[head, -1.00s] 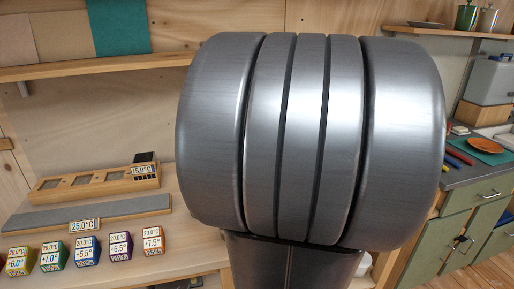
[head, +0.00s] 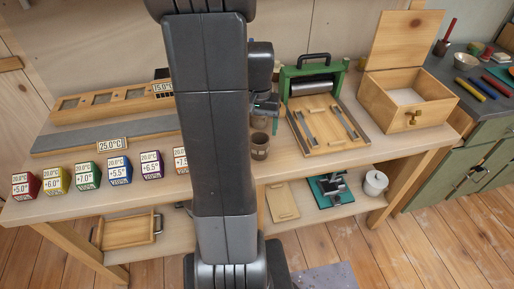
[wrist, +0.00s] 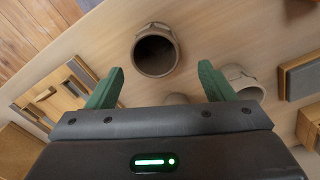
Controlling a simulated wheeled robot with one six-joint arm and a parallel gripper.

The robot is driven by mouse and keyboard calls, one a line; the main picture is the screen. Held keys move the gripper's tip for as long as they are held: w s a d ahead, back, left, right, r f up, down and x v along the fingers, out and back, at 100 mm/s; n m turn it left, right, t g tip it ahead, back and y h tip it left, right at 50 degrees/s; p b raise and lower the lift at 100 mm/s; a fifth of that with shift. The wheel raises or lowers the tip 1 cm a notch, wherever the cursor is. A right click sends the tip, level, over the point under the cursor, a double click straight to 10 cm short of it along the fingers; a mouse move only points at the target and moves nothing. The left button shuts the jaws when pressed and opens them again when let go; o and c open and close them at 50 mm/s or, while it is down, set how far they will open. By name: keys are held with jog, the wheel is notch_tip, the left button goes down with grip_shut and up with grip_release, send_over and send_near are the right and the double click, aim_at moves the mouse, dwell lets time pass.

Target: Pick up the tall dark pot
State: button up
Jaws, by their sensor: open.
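Small brown pots stand on the bench. In the head view one pot (head: 260,147) is near the front edge, and part of another (head: 259,122) shows behind it. In the wrist view the front pot (wrist: 155,52) lies beyond my fingertips, roughly centred between them, its dark mouth facing the camera. I cannot tell which is the tall dark one. My gripper (wrist: 160,82) is open and empty; in the head view it (head: 266,107) is partly behind my arm.
A green press with a wooden tray (head: 335,142) stands right of the pots, then an open wooden box (head: 385,105). Several coloured cubes (head: 87,174) line the left front edge, before a grey strip (head: 90,138). A lower shelf holds a white pot (head: 375,183).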

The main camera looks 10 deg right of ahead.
aim_at(259, 143)
jog(key=f, duration=0.4)
jog(key=s+f, duration=0.1)
jog(key=shift+d+f, duration=0.15)
jog(key=shift+f, duration=0.7)
jog(key=c, duration=1.2)
